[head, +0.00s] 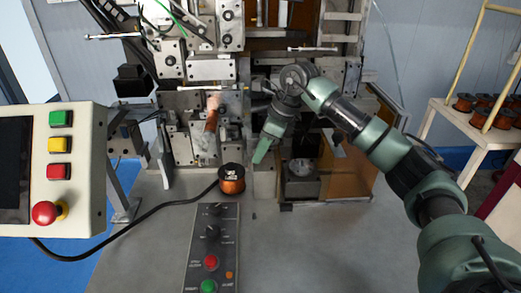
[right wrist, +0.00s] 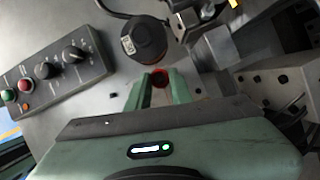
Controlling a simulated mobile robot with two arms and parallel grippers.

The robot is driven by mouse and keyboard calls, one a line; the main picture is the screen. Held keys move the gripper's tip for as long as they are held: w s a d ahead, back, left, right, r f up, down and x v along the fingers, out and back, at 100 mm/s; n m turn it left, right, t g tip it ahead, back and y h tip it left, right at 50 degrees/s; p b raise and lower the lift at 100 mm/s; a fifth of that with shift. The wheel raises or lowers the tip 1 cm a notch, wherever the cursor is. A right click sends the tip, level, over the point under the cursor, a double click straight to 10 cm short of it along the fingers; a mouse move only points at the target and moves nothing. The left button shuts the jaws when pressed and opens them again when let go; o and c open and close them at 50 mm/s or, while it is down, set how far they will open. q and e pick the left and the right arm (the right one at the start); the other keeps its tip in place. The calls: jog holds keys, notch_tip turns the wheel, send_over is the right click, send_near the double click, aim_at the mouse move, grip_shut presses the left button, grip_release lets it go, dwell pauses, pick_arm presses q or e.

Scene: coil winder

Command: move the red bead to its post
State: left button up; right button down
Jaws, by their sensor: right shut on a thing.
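My right gripper (head: 260,155) reaches down in front of the coil winder, above the grey table, to the right of the copper spool. In the right wrist view its green fingers (right wrist: 159,88) are closed around a small red bead (right wrist: 160,77) at their tips. The bead is partly covered by the fingers and cannot be made out in the head view. I cannot pick out the bead's post in either view. My left gripper is not in view.
A copper spool (head: 232,184) with a black top stands close left of the right gripper; it also shows in the wrist view (right wrist: 147,40). A button panel (head: 212,255) lies in front. The winder (head: 210,70) fills the back. The table (head: 310,245) is clear at front right.

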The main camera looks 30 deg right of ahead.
jog(key=c, duration=1.2)
grip_release()
jog(key=shift+o, duration=0.2)
jog(key=b+v, duration=0.1)
jog(key=v, duration=0.6)
jog(key=shift+r+b, duration=0.3)
jog(key=shift+r, duration=0.05)
jog(key=shift+s+d, duration=0.1)
jog(key=shift+d, duration=0.05)
